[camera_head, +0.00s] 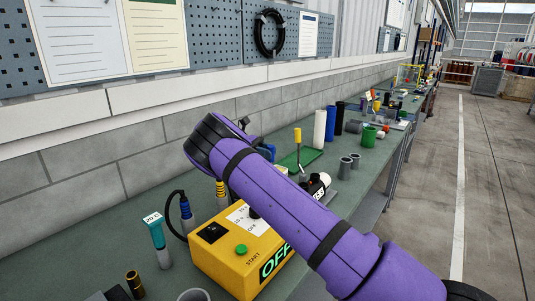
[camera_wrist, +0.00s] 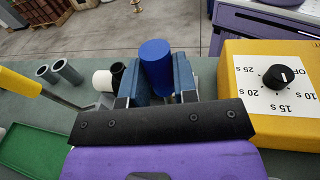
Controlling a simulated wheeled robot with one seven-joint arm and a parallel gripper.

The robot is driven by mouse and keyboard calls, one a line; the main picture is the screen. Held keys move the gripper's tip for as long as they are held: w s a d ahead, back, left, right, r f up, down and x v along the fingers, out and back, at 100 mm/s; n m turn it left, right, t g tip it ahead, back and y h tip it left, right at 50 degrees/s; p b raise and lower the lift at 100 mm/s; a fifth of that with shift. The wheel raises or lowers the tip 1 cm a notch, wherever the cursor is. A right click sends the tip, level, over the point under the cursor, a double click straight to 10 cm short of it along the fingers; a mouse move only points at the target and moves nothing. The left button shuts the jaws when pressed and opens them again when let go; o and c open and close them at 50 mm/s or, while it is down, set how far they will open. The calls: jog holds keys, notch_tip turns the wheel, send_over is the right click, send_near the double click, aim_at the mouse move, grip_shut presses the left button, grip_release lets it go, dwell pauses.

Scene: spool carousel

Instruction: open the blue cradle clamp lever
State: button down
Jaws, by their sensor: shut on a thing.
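In the wrist view a bright blue rounded handle (camera_wrist: 155,55) stands up between the two fingers of my gripper (camera_wrist: 155,84). It appears to be the lever of the blue cradle clamp. My gripper is shut on it, with a finger against each side. The lower part of the handle and the clamp's body are hidden by the fingers and the black gripper plate. In the head view my purple arm covers this spot; only a small patch of blue shows behind it, too little to tell what it is.
A yellow control box (camera_head: 215,259) with a dial (camera_wrist: 278,77) stands close to my gripper. A green tray (camera_wrist: 35,150), a yellow-handled tool (camera_wrist: 18,82), grey cups (camera_wrist: 67,70) and a white-and-black cylinder (camera_wrist: 103,80) are on the other side. A wall backs the bench.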

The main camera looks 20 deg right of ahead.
jog(key=shift+f, duration=0.15)
jog(key=c, duration=0.9)
grip_release()
